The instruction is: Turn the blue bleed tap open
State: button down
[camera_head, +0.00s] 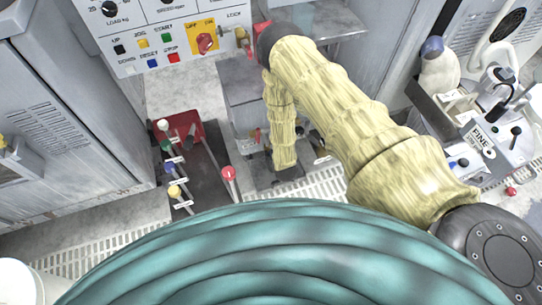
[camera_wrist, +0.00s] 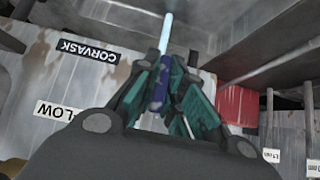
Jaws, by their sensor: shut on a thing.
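In the wrist view, my gripper (camera_wrist: 160,105) has its teal fingers closed around a dark blue piece (camera_wrist: 158,88), which looks like the handle of the blue bleed tap. A pale rod (camera_wrist: 166,32) extends beyond the fingertips from this piece. The fingers hide most of the blue piece, so how far it is turned cannot be told. In the head view, my yellow-sleeved arm reaches down in front of a grey cabinet, and my fingers and the held piece cannot be made out there.
In the head view, a dark rack holds rods with a white knob (camera_head: 163,124), a green knob (camera_head: 167,145), a blue knob (camera_head: 170,168) and a yellow knob (camera_head: 174,191). A red knob (camera_head: 229,173) stands beside it. A control panel (camera_head: 130,30) is above. In the wrist view, a CORVASK label (camera_wrist: 90,51) and a red block (camera_wrist: 238,104) are close.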

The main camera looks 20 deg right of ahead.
jog(key=shift+d, duration=0.1)
dwell(0.4)
jog(key=c, duration=1.5)
grip_release()
jog(key=v, duration=1.2)
